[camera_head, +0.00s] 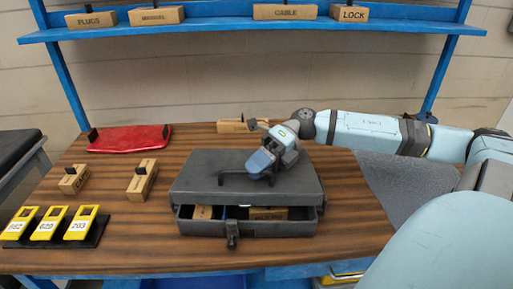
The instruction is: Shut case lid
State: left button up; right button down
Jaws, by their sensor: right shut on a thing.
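The dark grey case (190,228) stands on the wooden table. Its lid (300,190) lies over it, slightly raised at the front, so a gap shows wooden blocks (268,213) and a blue piece inside. A latch (232,236) hangs at the front middle. A black handle (232,176) is on top of the lid. My right gripper (260,166) reaches in from the right and is shut on the handle, partly hiding it. My left gripper is not in view.
A red pouch (130,139), wooden blocks (142,180) and yellow devices on a black holder (94,241) lie left of the case. Another block (232,126) lies behind it. A blue shelf (215,28) with labelled blocks spans the back. A grey mat (400,180) is at right.

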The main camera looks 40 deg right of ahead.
aim_at(260, 184)
jog(key=shift+n+t+h, duration=0.3)
jog(key=shift+n+h, duration=0.3)
jog(key=shift+h, duration=0.3)
jog(key=shift+s+a+f+b, duration=0.1)
jog(key=shift+s+a+f, duration=0.15)
jog(key=shift+f, duration=0.45)
jog(key=shift+s+a+f+b, duration=0.1)
jog(key=shift+s+a+f, duration=0.15)
jog(key=shift+f, duration=0.4)
jog(key=shift+s+a+f+b, duration=0.1)
jog(key=shift+s+a+f, duration=0.15)
jog(key=shift+f, duration=0.55)
jog(key=c, duration=1.4)
grip_release()
jog(key=shift+c, duration=0.2)
jog(key=p+v, duration=0.5)
jog(key=v, duration=0.7)
jog(key=shift+d+r, duration=0.25)
jog(key=shift+d, duration=0.1)
jog(key=shift+d+r, duration=0.15)
jog(key=shift+d, duration=0.35)
